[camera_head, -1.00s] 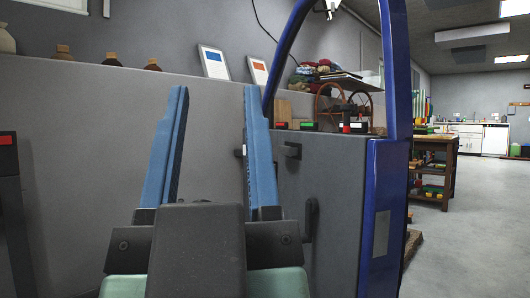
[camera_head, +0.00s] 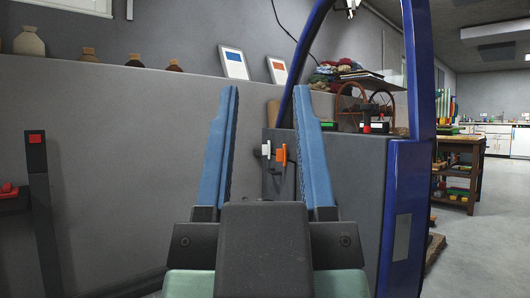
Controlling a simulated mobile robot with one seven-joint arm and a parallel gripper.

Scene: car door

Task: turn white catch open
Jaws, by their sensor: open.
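The white catch (camera_head: 266,150) is a small piece on the upper part of the car door's grey inner panel (camera_head: 352,190). An orange piece (camera_head: 281,155) sits just right of it, with dark parts behind. My gripper (camera_head: 266,92) is open and empty, its two blue fingers pointing up and away. In the picture the catch lies between the fingers, nearer the right one. It appears beyond them; I see no contact, and the exact depth gap cannot be told. The right finger hides part of the door panel behind it.
The door's blue frame (camera_head: 422,80) rises at right. A grey wall or ledge (camera_head: 120,130) runs behind at left, with several jars (camera_head: 90,55) on top. A dark post (camera_head: 38,190) with red parts stands far left. Open floor (camera_head: 480,250) lies at right beside a wooden shelf unit (camera_head: 460,165).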

